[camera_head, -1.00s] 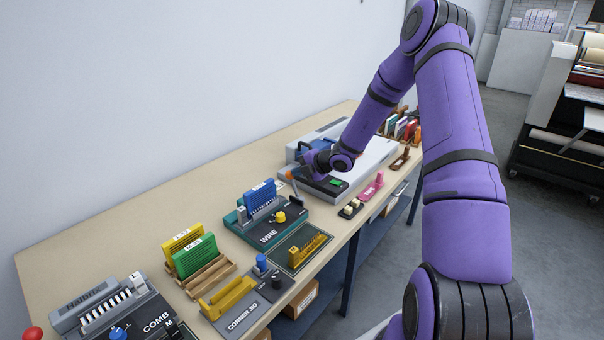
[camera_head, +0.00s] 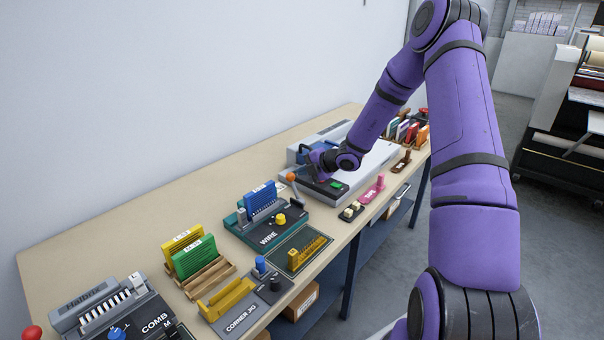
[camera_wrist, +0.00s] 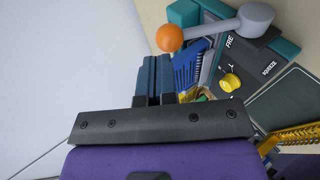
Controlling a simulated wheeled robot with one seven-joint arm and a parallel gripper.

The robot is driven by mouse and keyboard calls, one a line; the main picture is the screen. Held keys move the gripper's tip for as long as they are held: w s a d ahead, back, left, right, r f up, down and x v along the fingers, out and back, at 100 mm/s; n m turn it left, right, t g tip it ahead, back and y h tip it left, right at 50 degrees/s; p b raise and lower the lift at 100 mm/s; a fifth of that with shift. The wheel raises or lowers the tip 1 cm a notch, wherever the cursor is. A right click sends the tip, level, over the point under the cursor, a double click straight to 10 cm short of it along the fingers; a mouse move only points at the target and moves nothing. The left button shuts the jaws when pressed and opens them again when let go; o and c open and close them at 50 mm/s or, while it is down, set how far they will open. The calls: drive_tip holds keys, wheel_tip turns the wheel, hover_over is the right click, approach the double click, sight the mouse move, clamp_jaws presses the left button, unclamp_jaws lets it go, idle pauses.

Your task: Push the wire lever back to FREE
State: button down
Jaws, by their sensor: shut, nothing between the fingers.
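The teal wire machine, labelled WIRE (camera_head: 270,234), stands mid-bench. Its lever ends in an orange ball (camera_head: 291,177). In the wrist view the orange ball (camera_wrist: 169,38) sits on a grey lever arm (camera_wrist: 215,29) that runs right to a round hub. The lever covers part of a label reading "FRE"; a "SQUEEZE" label lies further right. I cannot tell exactly where the lever stands between them. My gripper (camera_wrist: 156,72) is shut and empty. Its fingertips are just below and left of the ball in the wrist view; contact is unclear.
A yellow knob (camera_head: 280,219) and blue comb-like piece (camera_head: 260,198) are on the wire machine. A grey machine (camera_head: 372,160) stands behind my gripper. A corner jig (camera_head: 240,318) and green and yellow books (camera_head: 194,255) are nearer. The bench strip along the wall is clear.

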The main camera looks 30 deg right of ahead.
drive_tip(key=v, duration=1.1)
drive_tip(key=shift+r, duration=0.5)
drive_tip(key=shift+w, duration=0.15)
